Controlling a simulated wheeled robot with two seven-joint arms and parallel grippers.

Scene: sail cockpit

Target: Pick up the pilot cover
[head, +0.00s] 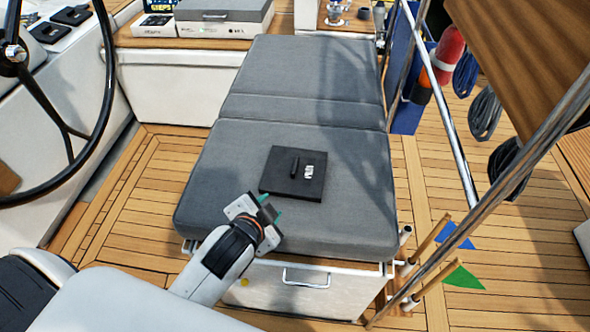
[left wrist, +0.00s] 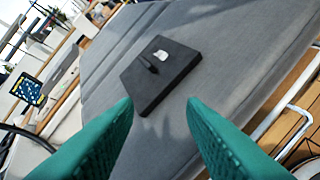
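The pilot cover looks to be the flat black square panel (head: 281,181) lying on the front part of the grey cushion (head: 224,163). It has a dark raised handle and a small white mark on top. The panel also shows in the left wrist view (left wrist: 173,83), ahead of the fingers and apart from them. My left gripper (head: 269,203) is open, with green fingertips (left wrist: 158,125), and is empty above the cushion's front edge, just in front of the panel. My right gripper is not in view.
A steering wheel (head: 108,70) stands at the left. A steel rail (head: 482,212) slants along the right. A drawer handle (head: 306,284) sits below the cushion. Boxes (head: 222,18) lie at the back. The cushion around the panel is clear.

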